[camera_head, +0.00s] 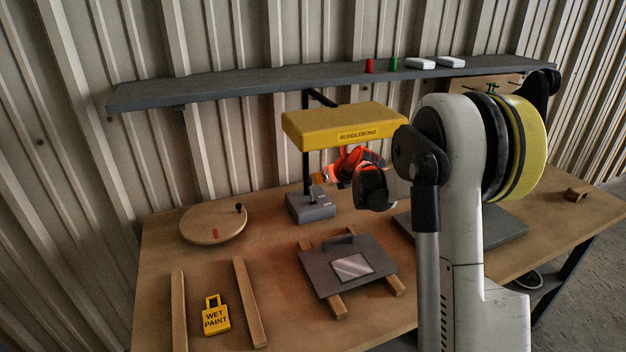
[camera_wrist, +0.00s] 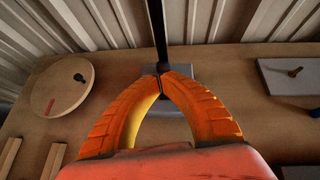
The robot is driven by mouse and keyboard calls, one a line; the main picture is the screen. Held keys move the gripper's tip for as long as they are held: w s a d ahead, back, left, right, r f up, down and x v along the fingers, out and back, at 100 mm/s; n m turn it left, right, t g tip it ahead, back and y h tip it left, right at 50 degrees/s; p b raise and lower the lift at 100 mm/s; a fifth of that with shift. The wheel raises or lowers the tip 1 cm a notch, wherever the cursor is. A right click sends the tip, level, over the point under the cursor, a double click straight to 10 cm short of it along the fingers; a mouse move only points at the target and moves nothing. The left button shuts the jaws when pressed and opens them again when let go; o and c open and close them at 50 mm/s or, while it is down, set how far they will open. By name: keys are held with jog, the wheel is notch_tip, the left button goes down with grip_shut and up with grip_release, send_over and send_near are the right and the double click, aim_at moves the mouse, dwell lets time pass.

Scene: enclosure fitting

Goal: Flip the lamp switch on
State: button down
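The tips hide part of the lamp base (camera_wrist: 149,82), including the lever area. I cannot tell whether they touch it.
A round wooden disc (camera_head: 213,224) with a dark knob is left of the lamp. A grey panel (camera_head: 322,278) lies on wooden strips in front. A yellow "WET PAINT" padlock-shaped tag (camera_head: 216,319) lies at front left. A grey shelf (camera_head: 210,90) runs along the wall behind.

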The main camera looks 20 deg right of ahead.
jog(key=v, duration=0.5)
jog(key=shift+s+r, duration=0.15)
jog(key=shift+s, duration=0.15)
